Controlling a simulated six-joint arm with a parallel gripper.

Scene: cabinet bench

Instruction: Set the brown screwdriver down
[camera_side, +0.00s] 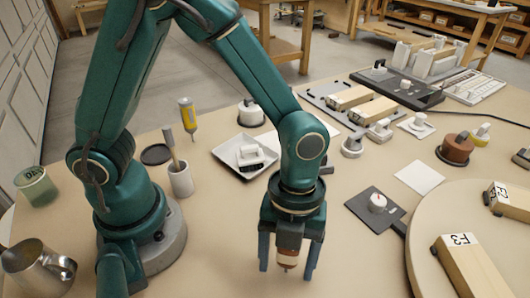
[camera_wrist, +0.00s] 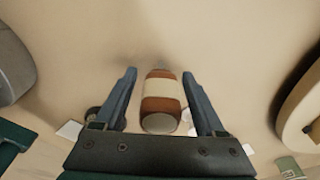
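The brown screwdriver (camera_side: 287,257) is between the two fingers of my gripper (camera_side: 289,272) in the side view, upright with its narrow end down. Gaps show between it and both fingers. The wrist view shows its brown handle with a cream band (camera_wrist: 162,96) between the spread fingers of my gripper (camera_wrist: 159,74), with its pale round end towards the camera. My gripper is open around it. The upper part is hidden by my gripper in the side view. I cannot tell whether its lower end touches the table.
A round raised board (camera_side: 425,235) with labelled wooden blocks (camera_side: 470,265) is to the right. A dark plate with a white knob (camera_side: 377,203) lies nearer. A white tray (camera_side: 228,158) and a cup (camera_side: 180,180) stand behind left. The table around my gripper is bare.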

